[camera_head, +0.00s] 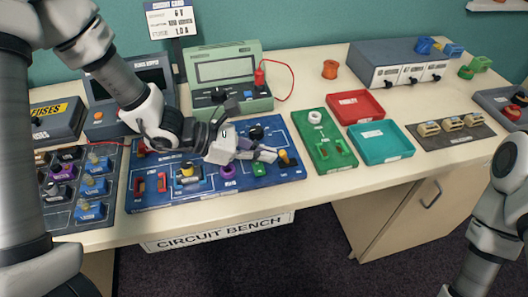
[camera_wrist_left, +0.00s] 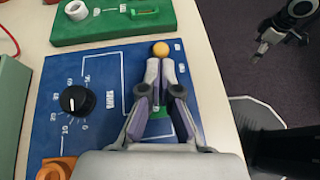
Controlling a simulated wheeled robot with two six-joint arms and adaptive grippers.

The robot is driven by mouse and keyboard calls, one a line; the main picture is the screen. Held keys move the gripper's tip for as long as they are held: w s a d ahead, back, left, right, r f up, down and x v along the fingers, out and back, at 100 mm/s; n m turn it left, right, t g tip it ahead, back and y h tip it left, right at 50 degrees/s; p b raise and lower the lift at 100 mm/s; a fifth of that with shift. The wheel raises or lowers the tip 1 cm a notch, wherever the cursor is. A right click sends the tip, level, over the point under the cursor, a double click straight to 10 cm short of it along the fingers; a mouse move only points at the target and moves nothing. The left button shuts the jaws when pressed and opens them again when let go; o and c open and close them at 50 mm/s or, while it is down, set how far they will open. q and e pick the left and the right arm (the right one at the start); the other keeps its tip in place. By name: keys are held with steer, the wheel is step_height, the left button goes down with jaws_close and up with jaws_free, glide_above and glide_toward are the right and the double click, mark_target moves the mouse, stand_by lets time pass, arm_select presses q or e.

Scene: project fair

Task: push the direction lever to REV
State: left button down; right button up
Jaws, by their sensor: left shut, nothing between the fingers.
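The direction lever shows as a yellow ball knob (camera_head: 284,156) at the right end of the blue circuit board (camera_head: 215,188). In the left wrist view the knob (camera_wrist_left: 161,49) sits just beyond my left fingertips. My left gripper (camera_head: 274,155) is shut and empty, low over the board, with its tips at or very close to the knob; I cannot tell whether they touch. The lever's shaft and REV marking are hidden or too small to read. My right gripper (camera_wrist_left: 264,48) shows small in the left wrist view, off the bench; its jaw state is unclear.
A black dial (camera_wrist_left: 77,99) stands on the board beside the gripper. A green board (camera_head: 324,148) lies right of the blue one, with red (camera_head: 355,93) and teal (camera_head: 381,154) trays beyond. A green meter case (camera_head: 226,70) with a red lead stands behind.

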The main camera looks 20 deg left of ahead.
arm_select(q)
steer(key=shift+r, duration=0.1)
steer(key=shift+d+r+y+p, duration=0.15)
steer(key=shift+y+p, duration=0.15)
steer(key=shift+p, duration=0.2)
steer(key=shift+w+r+g+p, duration=0.1)
steer(key=shift+g+p, duration=0.2)
steer(key=shift+g, duration=0.1)
